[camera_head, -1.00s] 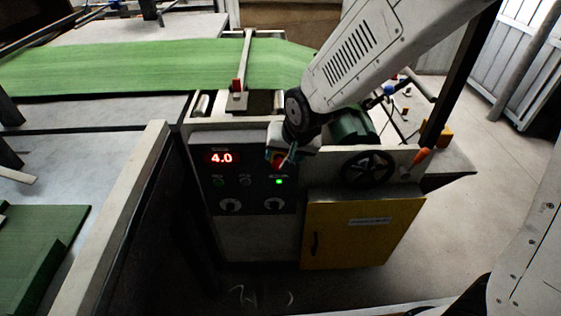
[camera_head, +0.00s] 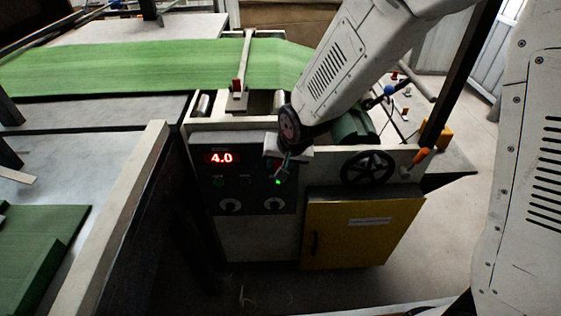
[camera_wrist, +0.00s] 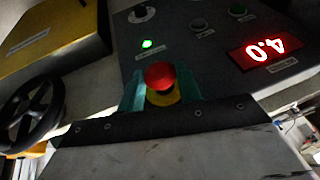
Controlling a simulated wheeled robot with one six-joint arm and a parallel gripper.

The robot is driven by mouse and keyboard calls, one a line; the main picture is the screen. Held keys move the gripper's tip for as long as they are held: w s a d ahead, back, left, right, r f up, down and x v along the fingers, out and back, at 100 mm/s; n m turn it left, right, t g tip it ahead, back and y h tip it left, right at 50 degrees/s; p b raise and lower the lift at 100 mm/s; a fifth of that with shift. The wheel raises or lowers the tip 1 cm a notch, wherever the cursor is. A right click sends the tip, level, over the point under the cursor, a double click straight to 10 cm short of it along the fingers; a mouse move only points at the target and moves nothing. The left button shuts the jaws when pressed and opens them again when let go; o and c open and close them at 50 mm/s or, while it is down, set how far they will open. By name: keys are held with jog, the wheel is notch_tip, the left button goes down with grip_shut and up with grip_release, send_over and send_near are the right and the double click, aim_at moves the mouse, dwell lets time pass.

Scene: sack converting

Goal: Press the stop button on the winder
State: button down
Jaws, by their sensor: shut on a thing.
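The winder's dark control panel (camera_head: 236,185) faces me, with its red display (camera_head: 221,158) reading 4.0 and a green lamp (camera_head: 278,182) lit. In the wrist view the red mushroom-shaped stop button (camera_wrist: 160,76) sits on a yellow base on the panel. The teal fingers of my gripper (camera_wrist: 160,90) stand on either side of it, shut on it. In the head view my gripper (camera_head: 281,166) is at the panel's upper right and hides most of the button.
A black handwheel (camera_head: 368,167) is right of the panel, above a yellow cabinet door (camera_head: 350,232). An orange-handled lever (camera_head: 420,157) stands farther right. Green sheet (camera_head: 150,66) runs across the top of the machine. A pale rail (camera_head: 112,215) rises at the left.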

jog(key=shift+w, duration=0.5)
jog(key=c, duration=0.9)
grip_release()
jog(key=shift+c, duration=0.2)
jog(key=shift+r, duration=0.1)
jog(key=v, duration=0.7)
jog(key=shift+d+r, duration=0.15)
jog(key=shift+r, duration=0.1)
jog(key=shift+s, duration=0.15)
